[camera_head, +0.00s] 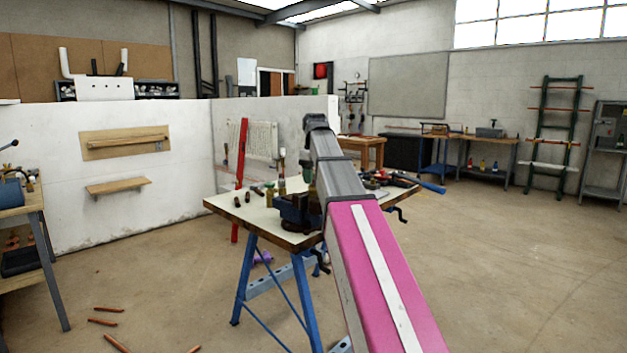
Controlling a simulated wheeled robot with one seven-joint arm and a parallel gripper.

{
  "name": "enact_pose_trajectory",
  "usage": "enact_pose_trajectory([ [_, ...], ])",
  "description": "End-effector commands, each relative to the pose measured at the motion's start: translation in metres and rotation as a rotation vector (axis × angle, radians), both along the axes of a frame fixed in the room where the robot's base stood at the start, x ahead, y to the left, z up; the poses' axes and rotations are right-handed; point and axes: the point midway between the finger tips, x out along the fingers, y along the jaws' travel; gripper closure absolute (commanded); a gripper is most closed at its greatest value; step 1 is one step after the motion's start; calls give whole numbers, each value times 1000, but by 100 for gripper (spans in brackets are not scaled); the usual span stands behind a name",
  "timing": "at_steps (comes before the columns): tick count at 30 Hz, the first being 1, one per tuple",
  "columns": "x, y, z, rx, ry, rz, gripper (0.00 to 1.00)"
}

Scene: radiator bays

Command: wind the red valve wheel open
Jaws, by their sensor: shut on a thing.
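My arm, pink then grey, reaches forward from the lower right and ends in view at a dark joint above the workbench. My gripper cannot be made out; it seems hidden behind my own arm. I cannot make out a red valve wheel in this view. A white radiator (262,140) hangs on the low white wall behind the bench. A small white-topped fitting (282,154) shows at the radiator's right end, close to my arm. What lies directly behind my arm is hidden.
A workbench (262,216) on blue trestle legs stands ahead, with a vice (297,211) and several tools on it. A tall red bar (240,165) leans near the radiator. Copper pipe pieces (103,321) lie on the floor at left. The floor at right is clear.

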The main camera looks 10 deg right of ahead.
Motion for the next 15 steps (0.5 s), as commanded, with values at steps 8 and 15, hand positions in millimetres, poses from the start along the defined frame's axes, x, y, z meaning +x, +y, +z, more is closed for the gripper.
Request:
enact_pose_trajectory([
  [8,-3,1,0,2,24,57,80],
  [15,-4,1,-1,0,24,161,81],
])
